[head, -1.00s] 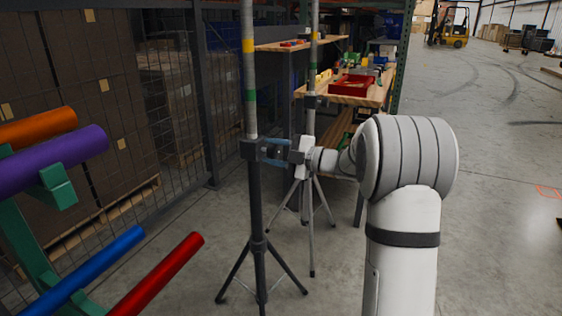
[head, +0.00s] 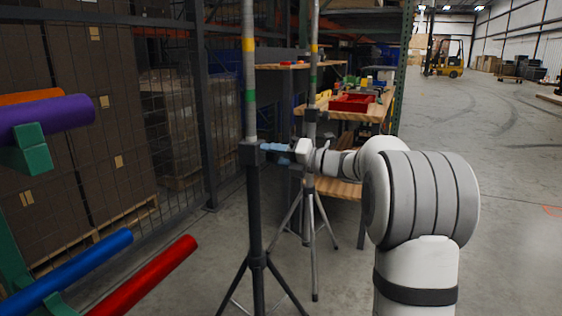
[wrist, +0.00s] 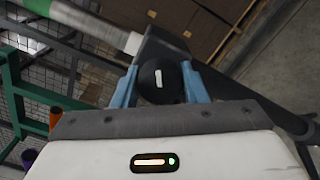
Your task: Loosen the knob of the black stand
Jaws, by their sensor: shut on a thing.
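The black stand (head: 255,215) stands upright on tripod legs at the middle left of the head view. A pale pole with yellow and green bands (head: 249,75) rises out of its collar (head: 250,153). The stand's round black knob (wrist: 160,80), with a white mark on its face, shows in the wrist view against the collar. My gripper (wrist: 160,88) has its blue fingers on either side of the knob and is shut on it. In the head view my gripper (head: 277,152) reaches the collar from the right, and the knob is hidden there.
A grey tripod stand (head: 310,190) with a similar pole is close behind my gripper. A workbench (head: 372,112) with a red tray (head: 352,103) stands behind it. Coloured tubes, including a red one (head: 150,275), stick out of a green rack at the left. Floor at the right is open.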

